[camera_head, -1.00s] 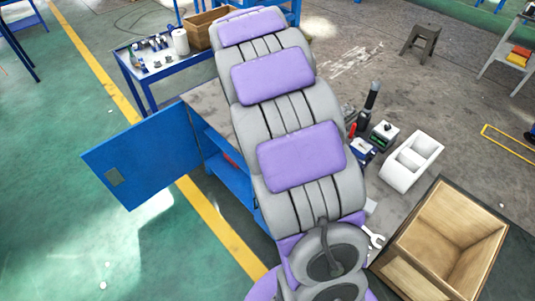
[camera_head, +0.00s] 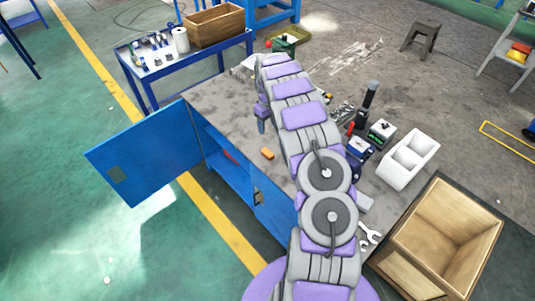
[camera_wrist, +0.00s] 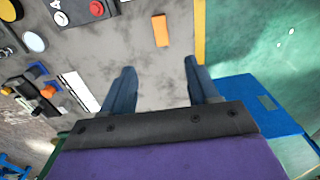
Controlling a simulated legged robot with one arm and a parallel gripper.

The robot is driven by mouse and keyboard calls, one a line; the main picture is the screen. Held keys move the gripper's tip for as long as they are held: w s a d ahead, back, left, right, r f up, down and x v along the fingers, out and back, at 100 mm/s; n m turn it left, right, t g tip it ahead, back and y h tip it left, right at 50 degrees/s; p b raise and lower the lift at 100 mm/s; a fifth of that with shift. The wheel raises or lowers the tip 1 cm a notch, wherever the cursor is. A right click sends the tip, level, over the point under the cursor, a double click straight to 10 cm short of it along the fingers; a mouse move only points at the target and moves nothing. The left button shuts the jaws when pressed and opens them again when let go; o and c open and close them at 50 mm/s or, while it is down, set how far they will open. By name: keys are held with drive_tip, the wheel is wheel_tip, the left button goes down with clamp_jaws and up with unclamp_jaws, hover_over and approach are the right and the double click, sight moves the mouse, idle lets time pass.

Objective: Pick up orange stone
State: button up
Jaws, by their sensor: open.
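The orange stone (camera_head: 267,153) is a small orange block lying on the worn grey bench top (camera_head: 225,113), near its left edge by the blue cabinet door. In the wrist view, the stone (camera_wrist: 160,30) shows at the top middle, beyond the fingertips and between their lines. My gripper (camera_wrist: 159,72) is open, with two dark blue-grey fingers wide apart and nothing between them. In the head view, my gripper (camera_head: 262,125) hangs over the bench, farther back than the stone. Its far finger is hard to make out there.
My arm crosses the bench middle. Right of it are a black-handled tool (camera_head: 368,98), small devices (camera_head: 382,132), a white divided tray (camera_head: 409,160) and wrenches (camera_head: 369,237). An open blue door (camera_head: 145,153) juts left. A wooden crate (camera_head: 447,232) stands front right. Bench around the stone is clear.

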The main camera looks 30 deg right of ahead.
drive_tip(key=b, duration=0.3)
hover_over(268, 152)
wheel_tip(268, 152, down, 11)
drive_tip(key=shift+w+d, duration=0.1)
drive_tip(key=shift+f+b, duration=0.9)
drive_tip(key=shift+f, duration=2.05)
drive_tip(key=shift+c, duration=0.4)
clamp_jaws()
